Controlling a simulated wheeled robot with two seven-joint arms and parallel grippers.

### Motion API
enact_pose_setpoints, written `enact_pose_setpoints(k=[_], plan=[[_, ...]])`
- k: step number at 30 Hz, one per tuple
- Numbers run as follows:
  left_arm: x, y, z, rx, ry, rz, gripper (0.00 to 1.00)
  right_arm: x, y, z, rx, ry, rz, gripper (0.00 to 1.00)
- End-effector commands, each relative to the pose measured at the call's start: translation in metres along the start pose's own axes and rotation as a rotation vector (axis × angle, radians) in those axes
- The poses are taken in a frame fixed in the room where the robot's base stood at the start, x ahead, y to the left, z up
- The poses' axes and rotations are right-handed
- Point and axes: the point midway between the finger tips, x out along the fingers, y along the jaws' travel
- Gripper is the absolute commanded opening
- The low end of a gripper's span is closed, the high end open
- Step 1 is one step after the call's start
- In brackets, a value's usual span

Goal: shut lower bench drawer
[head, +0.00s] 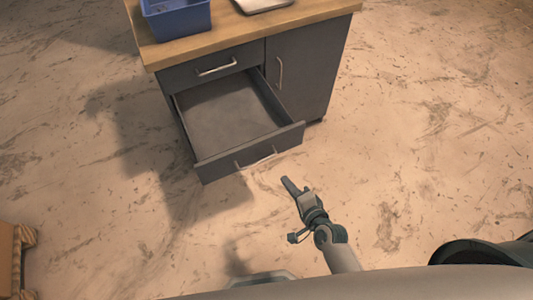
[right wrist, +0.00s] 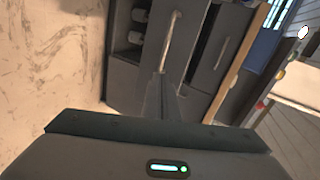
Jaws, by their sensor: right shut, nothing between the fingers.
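The bench's lower drawer (head: 215,167) is pulled out, and its grey inside looks empty. Its bar handle (head: 256,158) is on the front panel. My right gripper (head: 287,184) is shut and empty, in front of the drawer face and a little to the right of the handle in the head view. In the right wrist view, the shut fingers (right wrist: 160,82) point toward the drawer front, with the handle (right wrist: 173,38) beyond them. I cannot tell from these views whether the fingertips touch the panel. My left gripper is not in view.
The upper drawer (head: 190,73) and the cabinet door (head: 310,65) beside it are closed. A blue bin (head: 178,22) and a light tray (head: 263,4) rest on the wooden top (head: 235,35). A wooden object (head: 15,258) stands at lower left. Floor around the drawer is clear.

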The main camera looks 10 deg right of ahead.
Motion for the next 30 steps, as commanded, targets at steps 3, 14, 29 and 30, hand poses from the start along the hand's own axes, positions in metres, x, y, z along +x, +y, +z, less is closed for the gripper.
enact_pose_setpoints(k=[3, 14, 29, 30], plan=[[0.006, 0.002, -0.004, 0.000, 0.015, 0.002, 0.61, -0.002, -0.031, -0.004, 0.076, 0.005, -0.069, 0.00], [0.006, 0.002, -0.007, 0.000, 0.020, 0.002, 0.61, -0.004, -0.044, -0.006, 0.106, 0.004, -0.093, 0.00], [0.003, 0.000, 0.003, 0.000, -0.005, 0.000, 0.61, 0.027, -0.047, -0.007, 0.104, 0.004, -0.092, 0.00], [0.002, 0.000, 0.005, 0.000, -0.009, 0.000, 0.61, 0.033, -0.048, -0.007, 0.103, 0.005, -0.093, 0.00]])
